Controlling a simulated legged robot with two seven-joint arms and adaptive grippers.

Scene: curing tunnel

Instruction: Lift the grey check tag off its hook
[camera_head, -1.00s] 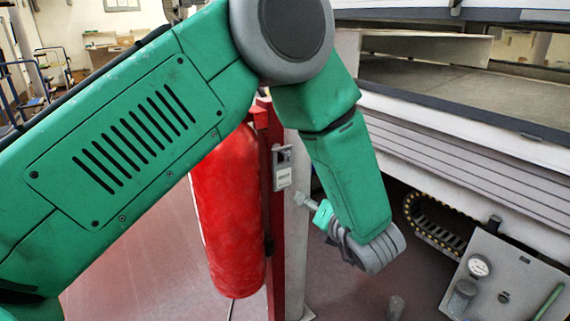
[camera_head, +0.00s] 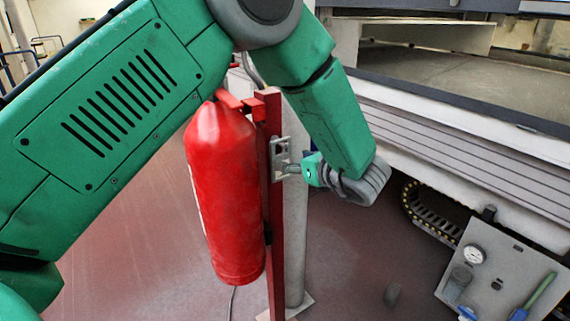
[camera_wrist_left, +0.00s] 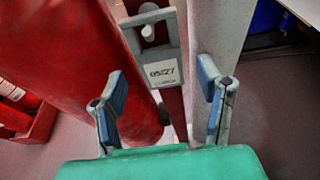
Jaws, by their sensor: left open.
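The grey check tag (camera_head: 279,152) hangs on the red post (camera_head: 272,218) beside a red cylinder. In the left wrist view the tag (camera_wrist_left: 161,74) shows a white label with dark print, and a pale peg of the hook (camera_wrist_left: 149,32) shows in its upper opening. My left gripper (camera_head: 288,169) is at the tag's lower right in the head view. In the left wrist view its two blue-padded fingers (camera_wrist_left: 162,80) are open, with the tag's label seen between them. I cannot tell whether the fingertips reach past the tag. My right gripper is not in view.
The red cylinder (camera_head: 224,195) stands close left of the tag. A grey column (camera_head: 296,225) stands right behind the post. A conveyor machine (camera_head: 470,145) fills the right, with a grey gauge panel (camera_head: 492,272) below it.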

